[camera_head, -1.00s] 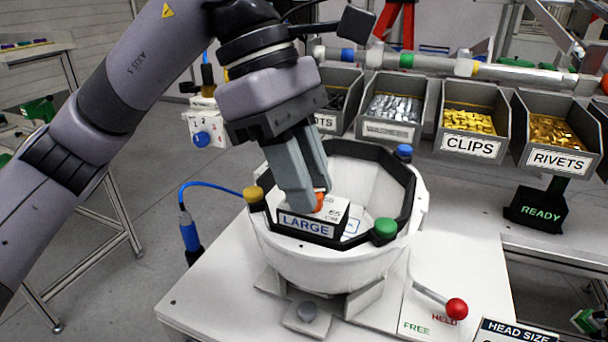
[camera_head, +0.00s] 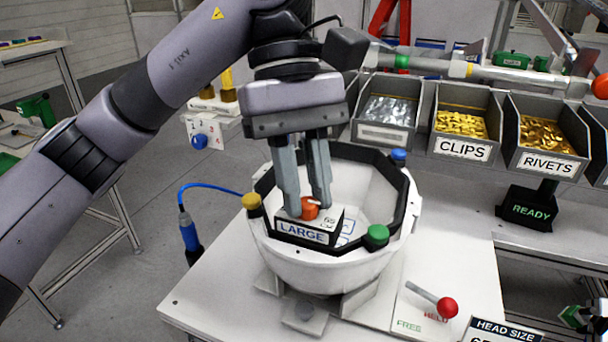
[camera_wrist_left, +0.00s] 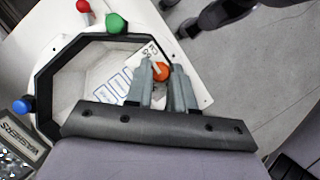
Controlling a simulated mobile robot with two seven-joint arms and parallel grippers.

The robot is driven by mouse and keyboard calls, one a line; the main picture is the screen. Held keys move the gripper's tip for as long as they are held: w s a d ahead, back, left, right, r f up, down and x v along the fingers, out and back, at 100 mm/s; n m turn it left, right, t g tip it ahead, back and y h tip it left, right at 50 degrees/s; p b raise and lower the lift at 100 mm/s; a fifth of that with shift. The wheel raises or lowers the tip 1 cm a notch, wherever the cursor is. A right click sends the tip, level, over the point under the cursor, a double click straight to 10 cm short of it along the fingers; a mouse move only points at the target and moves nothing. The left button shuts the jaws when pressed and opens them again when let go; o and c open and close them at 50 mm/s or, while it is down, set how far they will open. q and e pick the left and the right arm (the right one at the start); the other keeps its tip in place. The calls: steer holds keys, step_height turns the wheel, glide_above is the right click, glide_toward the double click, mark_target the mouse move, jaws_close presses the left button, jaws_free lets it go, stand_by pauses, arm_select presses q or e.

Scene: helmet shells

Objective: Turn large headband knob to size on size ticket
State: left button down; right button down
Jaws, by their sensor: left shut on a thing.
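The orange headband knob (camera_head: 309,208) sits on top of a white block (camera_head: 303,232) labelled LARGE, inside the front of the white helmet shell (camera_head: 330,265). Small numbers are printed on the block's top beside the knob. My left gripper (camera_head: 307,211) points down with one finger on each side of the knob and is shut on it. The knob (camera_wrist_left: 161,71) also shows between the fingers in the left wrist view. The size ticket (camera_head: 503,333), headed HEAD SIZE, is cut off at the bottom edge, so its size cannot be read.
Yellow (camera_head: 251,201), green (camera_head: 376,234) and blue (camera_head: 398,156) caps stand around the black rim. A red-ball lever (camera_head: 447,307) lies by FREE and HELD labels. Bins of clips (camera_head: 463,123) and rivets (camera_head: 547,135) stand behind.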

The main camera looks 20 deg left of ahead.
stand_by(0.4)
arm_select(q)
steer(key=c, duration=1)
jaws_free()
steer(key=shift+o, duration=0.2)
steer(key=shift+r, duration=0.15)
steer(key=p+v, duration=0.1)
steer(key=v, duration=0.6)
